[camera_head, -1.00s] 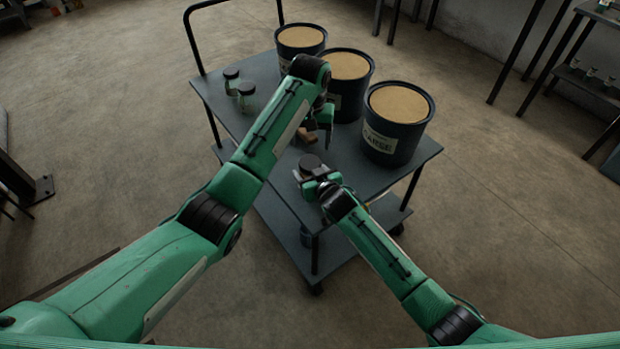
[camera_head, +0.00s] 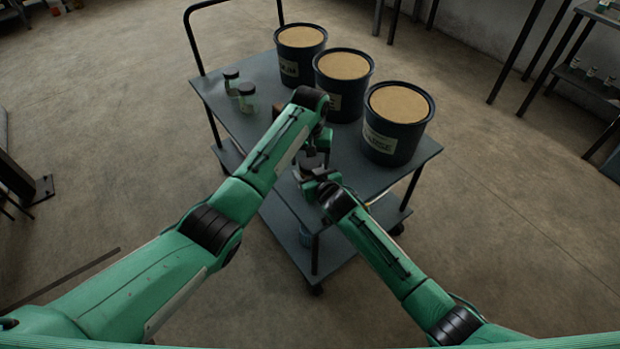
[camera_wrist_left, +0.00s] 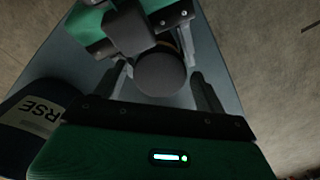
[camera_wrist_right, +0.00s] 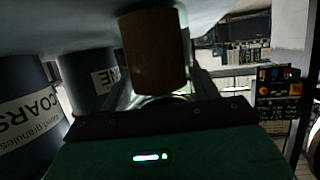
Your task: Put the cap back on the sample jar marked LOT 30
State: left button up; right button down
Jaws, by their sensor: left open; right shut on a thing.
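My right gripper (camera_head: 311,176) is shut on a brownish cylindrical jar (camera_wrist_right: 155,55), held near the cart's front edge. A dark round disc like a cap (camera_wrist_left: 160,72) tops it, also showing in the head view (camera_head: 312,160). I cannot tell whether it is seated. My left gripper (camera_wrist_left: 163,88) is open, its fingers on either side of the disc, with no clear grip. In the head view the left gripper (camera_head: 316,150) is just above and beside the right one. No LOT marking is legible.
Two dark-capped clear jars (camera_head: 248,97) (camera_head: 231,82) stand at the cart's back left. Three dark buckets of tan grains (camera_head: 301,62) (camera_head: 343,97) (camera_head: 392,142) line its right side. A brown block (camera_head: 278,112) is partly hidden behind my left arm. The cart top (camera_head: 222,108) is bare at left.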

pick_arm(q)
jog(key=c, duration=1)
jog(key=o, duration=1.1)
jog(key=shift+o, duration=0.2)
notch_tip(320, 180, up, 12)
